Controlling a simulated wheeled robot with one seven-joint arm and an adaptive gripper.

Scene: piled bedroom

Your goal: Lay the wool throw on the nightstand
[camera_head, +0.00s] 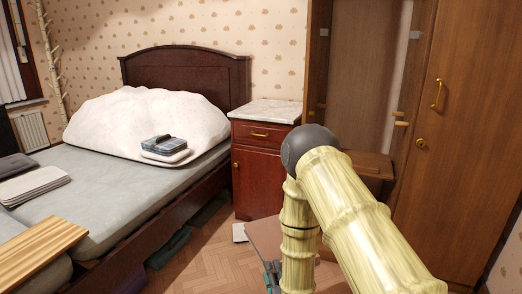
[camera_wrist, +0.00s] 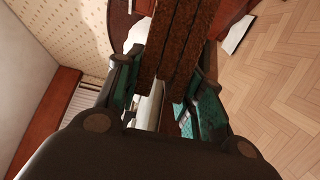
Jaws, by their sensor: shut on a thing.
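The nightstand is a dark red wooden cabinet (camera_head: 258,160) with a pale marble top (camera_head: 272,110), beside the bed's headboard. Its top looks bare. My gripper (camera_wrist: 163,88) is shut on a folded, rusty brown, layered thing, which I take to be the wool throw (camera_wrist: 178,40). In the head view, a flat brown-pink surface (camera_head: 264,236) by my gripper (camera_head: 272,274) looks like the same throw, held low in front of the nightstand and well below its top. My arm hides its right part and most of my gripper.
The bed (camera_head: 90,185) fills the left, with a white duvet (camera_head: 140,118), dark and white folded items (camera_head: 164,147) and a wooden board (camera_head: 38,250). An open wardrobe (camera_head: 460,130) stands right. A small white object (camera_head: 239,232) lies on the parquet floor (camera_head: 195,262).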

